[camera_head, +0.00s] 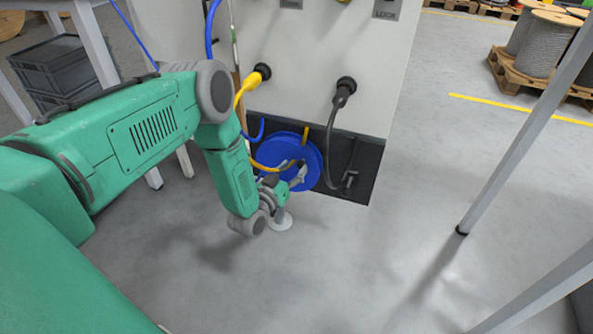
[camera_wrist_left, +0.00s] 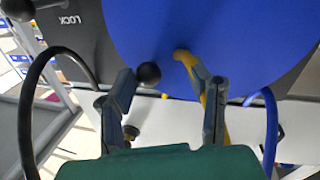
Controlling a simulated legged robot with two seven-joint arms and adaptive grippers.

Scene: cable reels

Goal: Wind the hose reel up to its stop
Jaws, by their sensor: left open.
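The hose reel is a blue disc (camera_head: 312,158) low on the front of a pale cabinet, against a dark panel. It fills the upper middle of the left wrist view (camera_wrist_left: 225,30). A black ball knob (camera_wrist_left: 148,74) shows in front of the disc. A yellow hose (camera_wrist_left: 183,56) runs beside it. My left gripper (camera_head: 297,178) is in front of the reel's lower part. In the left wrist view its fingers (camera_wrist_left: 165,82) are open, with the knob between them, closer to the left finger. Whether either finger touches the knob I cannot tell. My right gripper is not in view.
Yellow (camera_head: 262,72) and black (camera_head: 346,86) plugs sit in the cabinet (camera_head: 300,50) above the reel, and the black cable (camera_head: 329,150) hangs right of it. A grey metal post (camera_head: 520,140) stands at right. Grey crates (camera_head: 60,65) are at left. Floor in front is clear.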

